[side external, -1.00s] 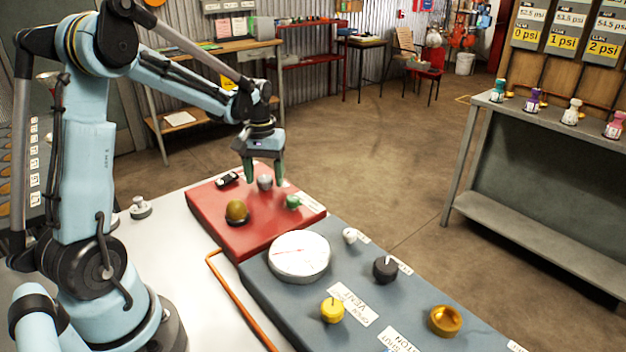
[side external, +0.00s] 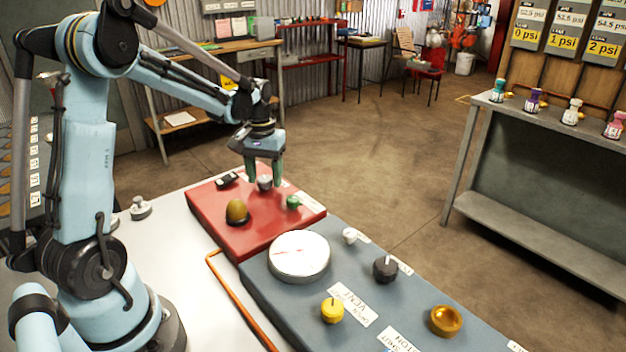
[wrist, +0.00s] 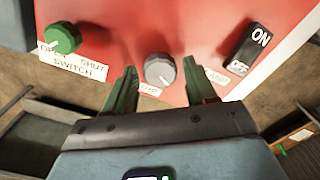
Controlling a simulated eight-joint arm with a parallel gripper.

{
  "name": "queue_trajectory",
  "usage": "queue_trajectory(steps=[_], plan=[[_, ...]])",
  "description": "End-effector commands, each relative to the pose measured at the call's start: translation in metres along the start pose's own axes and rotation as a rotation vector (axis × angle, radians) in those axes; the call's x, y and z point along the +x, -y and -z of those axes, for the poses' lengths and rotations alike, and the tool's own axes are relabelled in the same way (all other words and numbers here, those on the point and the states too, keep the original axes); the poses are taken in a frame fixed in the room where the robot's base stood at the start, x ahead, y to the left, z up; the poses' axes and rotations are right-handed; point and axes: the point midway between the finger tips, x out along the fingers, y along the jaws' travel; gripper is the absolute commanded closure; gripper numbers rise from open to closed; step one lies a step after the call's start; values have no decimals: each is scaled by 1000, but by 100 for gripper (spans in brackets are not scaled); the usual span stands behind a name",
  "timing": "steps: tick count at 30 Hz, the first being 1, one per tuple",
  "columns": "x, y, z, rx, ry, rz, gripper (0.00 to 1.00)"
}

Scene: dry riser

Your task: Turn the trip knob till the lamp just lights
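The grey trip knob (wrist: 160,70) with a pale pointer line sits on the red panel (wrist: 105,25) in the wrist view. It also shows in the side view (side external: 265,183). My gripper (wrist: 160,68) is open, its two green fingers on either side of the knob, with a visible gap at each side. The fingers partly cover the labels by the knob. The lamp (side external: 237,211), a dull amber-olive dome on a dark base, stands on the red panel in the side view and shows no clear glow. The lamp is not in the wrist view.
A green switch knob (wrist: 62,38) and a black ON/OFF rocker (wrist: 248,48) flank the grey knob. A blue-grey panel with a round gauge (side external: 299,257), a yellow knob (side external: 332,310), a black knob (side external: 385,269) and a brass cup (side external: 445,320) adjoins the red panel.

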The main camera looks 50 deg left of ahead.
Motion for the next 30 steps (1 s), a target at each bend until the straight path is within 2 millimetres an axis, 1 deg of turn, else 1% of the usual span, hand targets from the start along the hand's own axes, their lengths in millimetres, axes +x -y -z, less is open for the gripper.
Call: queue_trajectory(steps=[10,14,17,24,30], plan=[[-1,0,0,-1,0,0,34],[-8,0,0,-1,0,0,34],[-21,0,0,-1,0,0,34],[-64,0,0,-1,0,0,34],[-96,0,0,-1,0,0,34]])
